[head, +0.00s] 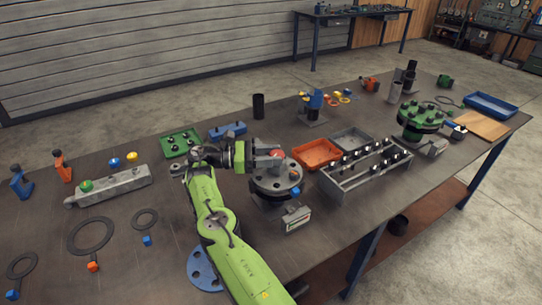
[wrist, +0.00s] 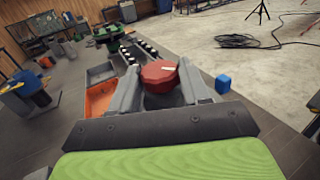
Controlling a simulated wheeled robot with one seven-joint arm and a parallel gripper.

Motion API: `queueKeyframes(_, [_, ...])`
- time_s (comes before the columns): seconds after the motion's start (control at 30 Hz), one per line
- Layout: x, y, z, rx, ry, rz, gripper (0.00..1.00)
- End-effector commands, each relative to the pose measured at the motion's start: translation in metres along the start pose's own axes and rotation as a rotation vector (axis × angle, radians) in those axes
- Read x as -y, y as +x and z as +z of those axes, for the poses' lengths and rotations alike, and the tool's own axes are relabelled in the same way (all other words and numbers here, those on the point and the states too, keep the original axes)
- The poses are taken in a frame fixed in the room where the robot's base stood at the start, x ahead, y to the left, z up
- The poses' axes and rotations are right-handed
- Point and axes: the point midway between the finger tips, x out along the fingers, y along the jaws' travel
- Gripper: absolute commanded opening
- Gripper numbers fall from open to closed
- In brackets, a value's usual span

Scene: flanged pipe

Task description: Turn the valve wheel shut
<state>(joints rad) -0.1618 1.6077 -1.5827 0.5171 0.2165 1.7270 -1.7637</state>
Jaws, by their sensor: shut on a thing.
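A red faceted knob-like wheel (wrist: 159,75) with a white mark on its top sits between the two grey fingers of my gripper (wrist: 160,88) in the wrist view. My gripper (head: 272,158) is shut on it, one finger on each side. In the head view only a little of the red wheel (head: 277,153) shows, above a round grey flange (head: 278,182) with bolt holes. The fingers hide the wheel's sides, and its stem is hidden too.
A small blue piece (head: 295,190) sits at the flange's edge. An orange bin (head: 316,154) and a long grey rack (head: 365,172) stand to the right. A grey block (head: 112,186) with coloured knobs lies left.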

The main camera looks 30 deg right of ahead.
Motion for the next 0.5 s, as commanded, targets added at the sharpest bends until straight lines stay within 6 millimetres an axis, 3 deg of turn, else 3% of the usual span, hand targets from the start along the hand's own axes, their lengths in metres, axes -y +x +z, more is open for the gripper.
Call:
queueKeyframes(0.07, [0.0007, 0.0005, -0.0012, -0.001, -0.005, -0.004, 0.16])
queueKeyframes(0.1, [0.0007, 0.0005, -0.0011, -0.001, -0.005, -0.004, 0.51])
queueKeyframes(0.23, [0.0005, 0.0004, -0.0005, -0.001, -0.003, -0.003, 0.70])
queueKeyframes(0.5, [0.0002, 0.0002, 0.0011, -0.001, -0.001, -0.001, 0.72])
